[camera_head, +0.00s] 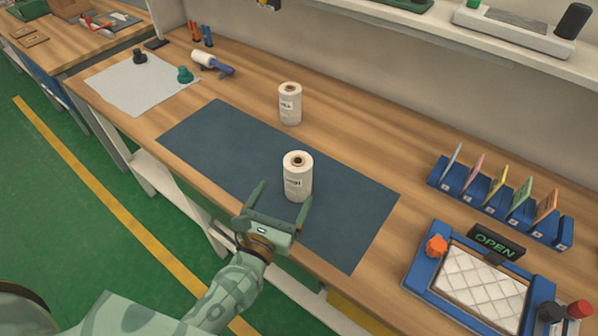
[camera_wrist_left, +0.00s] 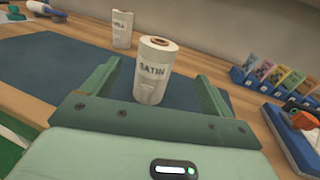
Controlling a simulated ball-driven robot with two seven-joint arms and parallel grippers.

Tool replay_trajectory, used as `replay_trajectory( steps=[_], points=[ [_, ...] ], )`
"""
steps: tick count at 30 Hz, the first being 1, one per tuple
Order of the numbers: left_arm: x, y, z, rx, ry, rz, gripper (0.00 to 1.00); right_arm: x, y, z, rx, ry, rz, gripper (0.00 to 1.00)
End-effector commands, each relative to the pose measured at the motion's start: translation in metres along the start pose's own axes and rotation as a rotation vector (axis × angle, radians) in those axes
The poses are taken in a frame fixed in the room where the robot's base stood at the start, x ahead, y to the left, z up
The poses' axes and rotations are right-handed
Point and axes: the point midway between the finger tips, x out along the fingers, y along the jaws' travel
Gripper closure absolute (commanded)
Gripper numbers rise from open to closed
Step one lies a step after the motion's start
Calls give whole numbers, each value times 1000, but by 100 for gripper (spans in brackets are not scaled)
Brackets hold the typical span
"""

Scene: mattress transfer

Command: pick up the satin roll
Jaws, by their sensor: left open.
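The satin roll (camera_head: 298,180) is a white upright roll with a brown core, standing on the dark blue mat (camera_head: 215,130). In the left wrist view its label reads SATIN (camera_wrist_left: 153,75). My left gripper (camera_head: 284,192) is open at the mat's front edge, its fingers pointing toward the roll. In the left wrist view the roll shows between the two spread fingers, with gaps on both sides. I see no finger touching it. My right gripper is not in view.
A second white roll (camera_head: 290,104) stands behind the mat; it also shows in the wrist view (camera_wrist_left: 122,30). A blue card rack (camera_head: 480,203) and a blue-framed tray (camera_head: 415,283) by an OPEN sign (camera_head: 496,242) are at right. A grey sheet (camera_head: 135,90) lies at left.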

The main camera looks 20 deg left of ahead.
Motion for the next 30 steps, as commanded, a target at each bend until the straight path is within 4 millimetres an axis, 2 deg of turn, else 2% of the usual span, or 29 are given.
replay_trajectory(
  steps=[3,6,14,21,24,30],
  points=[
    [31,0,3,-1,-3,2,14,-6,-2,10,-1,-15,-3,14],
    [51,0,2,0,-2,1,14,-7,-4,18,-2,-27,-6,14],
    [75,1,0,2,-1,1,14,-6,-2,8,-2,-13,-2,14],
    [113,5,-1,2,-1,-1,14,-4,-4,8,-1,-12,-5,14],
    [120,5,-1,2,0,-1,14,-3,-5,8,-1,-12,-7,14],
    [120,5,-1,3,1,-1,14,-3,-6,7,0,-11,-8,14]
  ],
)
